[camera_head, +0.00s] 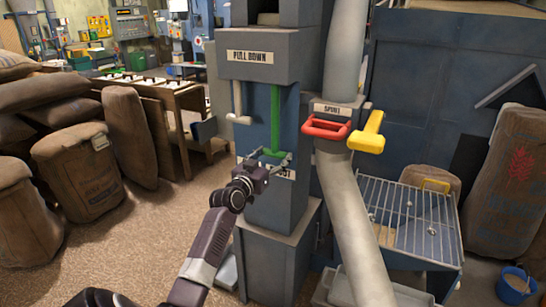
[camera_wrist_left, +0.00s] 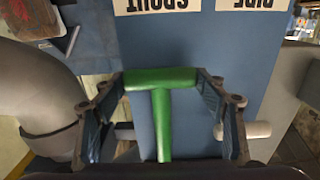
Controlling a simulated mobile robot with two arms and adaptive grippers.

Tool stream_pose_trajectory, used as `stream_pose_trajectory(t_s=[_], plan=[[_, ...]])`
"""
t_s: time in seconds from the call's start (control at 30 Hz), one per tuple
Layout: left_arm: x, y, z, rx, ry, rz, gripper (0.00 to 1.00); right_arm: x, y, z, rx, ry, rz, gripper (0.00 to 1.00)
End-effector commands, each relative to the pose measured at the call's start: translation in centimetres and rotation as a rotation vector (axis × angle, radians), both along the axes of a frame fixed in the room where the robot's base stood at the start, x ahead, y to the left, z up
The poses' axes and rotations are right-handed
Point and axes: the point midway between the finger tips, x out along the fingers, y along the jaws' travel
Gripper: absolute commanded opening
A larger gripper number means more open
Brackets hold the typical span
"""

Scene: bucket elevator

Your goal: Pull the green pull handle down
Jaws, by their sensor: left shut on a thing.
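The green pull handle (camera_head: 275,112) is a T shape hanging below the "PULL DOWN" sign (camera_head: 250,57) on the blue-grey elevator column. Its crossbar is low on the column's front. My left gripper (camera_head: 266,162) is at the crossbar. In the left wrist view, the green crossbar (camera_wrist_left: 160,77) spans between the two fingers of my left gripper (camera_wrist_left: 162,80), which touch its two ends. The gripper is shut on it. The stem (camera_wrist_left: 163,125) runs between the fingers. My right gripper is not in view.
A pale lever (camera_head: 238,108) is left of the green handle. A red handle (camera_head: 326,128) and a yellow handle (camera_head: 370,132) are at the grey spout pipe (camera_head: 350,185) on the right. Burlap sacks (camera_head: 85,170) stand left. A wire grate (camera_head: 410,215) is at the right. Open floor lies left of the column.

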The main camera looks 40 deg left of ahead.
Motion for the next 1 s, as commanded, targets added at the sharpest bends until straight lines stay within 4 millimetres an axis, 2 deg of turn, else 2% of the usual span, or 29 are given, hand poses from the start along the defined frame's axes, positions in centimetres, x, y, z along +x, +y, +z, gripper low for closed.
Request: stream_pose_trajectory(t_s=[0.03,0.1,0.13,0.27,0.67,0.77,1.0], plan=[[0.0,-0.2,-0.9,-0.005,0.017,-0.004,0.22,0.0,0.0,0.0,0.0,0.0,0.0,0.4],[0.0,-0.2,-1.0,-0.006,0.018,-0.004,0.22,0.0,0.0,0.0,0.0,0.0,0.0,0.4],[0.0,-0.2,-1.0,-0.007,0.019,-0.004,0.69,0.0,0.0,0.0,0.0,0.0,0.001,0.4],[0.0,-0.1,-0.8,-0.005,0.015,-0.003,0.83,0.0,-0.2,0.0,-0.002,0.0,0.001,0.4],[-0.5,-0.3,-0.4,-0.002,0.008,-0.002,0.83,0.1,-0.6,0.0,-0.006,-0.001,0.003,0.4],[-1.7,-0.6,-0.5,-0.001,0.009,-0.002,0.83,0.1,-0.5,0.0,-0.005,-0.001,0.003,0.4],[-6.1,-2.0,-0.6,-0.001,0.012,-0.002,0.83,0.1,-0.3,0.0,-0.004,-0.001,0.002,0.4]])
